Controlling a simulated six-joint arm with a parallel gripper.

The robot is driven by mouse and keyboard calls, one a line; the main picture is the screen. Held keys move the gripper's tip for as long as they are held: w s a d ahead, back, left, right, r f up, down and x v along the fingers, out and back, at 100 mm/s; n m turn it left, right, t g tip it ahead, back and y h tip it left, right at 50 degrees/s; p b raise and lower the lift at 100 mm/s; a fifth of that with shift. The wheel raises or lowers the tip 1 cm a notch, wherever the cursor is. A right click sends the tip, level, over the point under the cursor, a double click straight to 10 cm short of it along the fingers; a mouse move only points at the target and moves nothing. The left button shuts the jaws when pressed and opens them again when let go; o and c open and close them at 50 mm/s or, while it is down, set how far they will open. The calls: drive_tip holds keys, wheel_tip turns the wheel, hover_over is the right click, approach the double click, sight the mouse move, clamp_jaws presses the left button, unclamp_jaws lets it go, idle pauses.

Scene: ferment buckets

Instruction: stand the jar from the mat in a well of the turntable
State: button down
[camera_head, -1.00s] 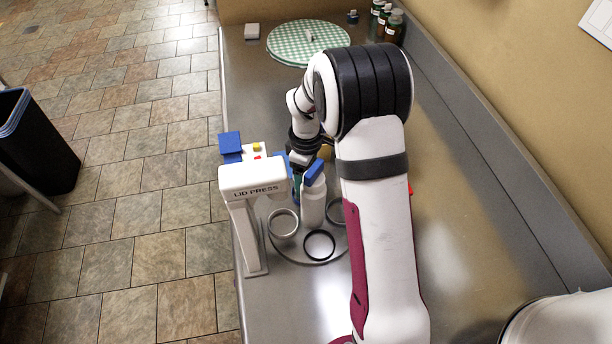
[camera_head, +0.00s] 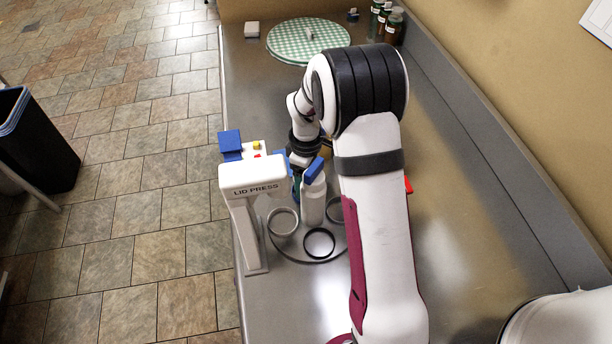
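The round green-and-white checked mat (camera_head: 281,46) lies at the far end of the counter. Only a small pale item (camera_head: 309,35) shows on it, and no jar can be made out there. The metal turntable (camera_head: 294,250) is near the front beside the lid press, with ring-shaped wells (camera_head: 319,243) in view.
The white lid press (camera_head: 252,185) stands at the turntable's left, close to my gripper. Behind it is a box with a blue block (camera_head: 230,143). Dark bottles (camera_head: 393,25) stand at the back right. The counter between mat and press is mostly clear.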

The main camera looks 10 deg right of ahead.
drive_tip(key=shift+s+d+f, duration=0.1)
drive_tip(key=shift+s+f, duration=0.15)
drive_tip(key=shift+f, duration=0.5)
idle(1.1)
unclamp_jaws()
idle(0.3)
wheel_tip(320, 180, up, 8)
drive_tip(key=shift+w+r, duration=0.15)
idle(0.7)
